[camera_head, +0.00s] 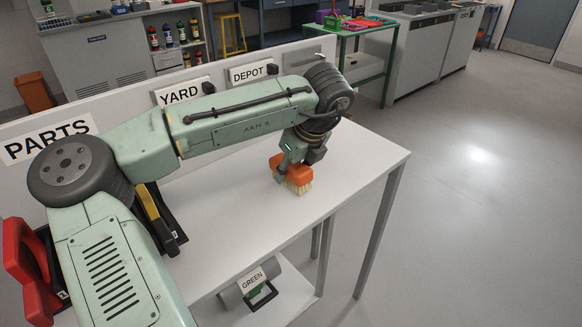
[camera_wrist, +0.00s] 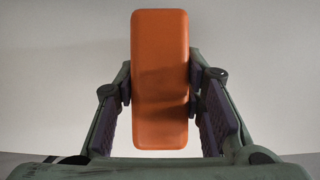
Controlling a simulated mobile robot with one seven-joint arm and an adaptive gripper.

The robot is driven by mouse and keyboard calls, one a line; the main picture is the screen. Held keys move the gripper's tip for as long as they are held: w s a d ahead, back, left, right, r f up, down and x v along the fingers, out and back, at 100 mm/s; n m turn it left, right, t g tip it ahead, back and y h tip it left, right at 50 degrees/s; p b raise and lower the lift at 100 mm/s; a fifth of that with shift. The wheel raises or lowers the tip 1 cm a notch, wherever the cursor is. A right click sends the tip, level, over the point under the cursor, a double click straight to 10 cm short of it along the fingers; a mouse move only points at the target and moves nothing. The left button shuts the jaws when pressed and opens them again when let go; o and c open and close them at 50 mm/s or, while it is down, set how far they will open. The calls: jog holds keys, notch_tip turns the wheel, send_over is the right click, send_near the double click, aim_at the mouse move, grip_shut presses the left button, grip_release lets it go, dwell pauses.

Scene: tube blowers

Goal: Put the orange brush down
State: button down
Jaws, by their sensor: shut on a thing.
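The orange brush (camera_head: 297,175) has an orange back and pale bristles that point down. It is at the right part of the white table (camera_head: 240,222), with its bristles at or just above the top; I cannot tell whether they touch. My gripper (camera_head: 290,157) is over the brush, at the end of my green arm. In the wrist view the orange back of the brush (camera_wrist: 160,50) stands lengthwise between the two fingers of my gripper (camera_wrist: 160,92), which are shut on its sides. The bristles are hidden there.
The table top around the brush is clear. Signs reading PARTS (camera_head: 48,139), YARD (camera_head: 182,92) and DEPOT (camera_head: 251,72) are on the panel behind. A yellow-handled tool (camera_head: 147,203) and red objects (camera_head: 25,262) are at the left. A GREEN sign (camera_head: 253,280) is on the lower shelf.

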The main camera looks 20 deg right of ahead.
jog(key=shift+f, duration=0.2)
jog(key=shift+f, duration=0.1)
jog(key=c, duration=1.1)
grip_release()
jog(key=shift+o, duration=0.2)
jog(key=shift+b, duration=0.75)
jog(key=v, duration=0.5)
jog(key=b+v, duration=0.1)
jog(key=v, duration=0.5)
jog(key=shift+a, duration=0.2)
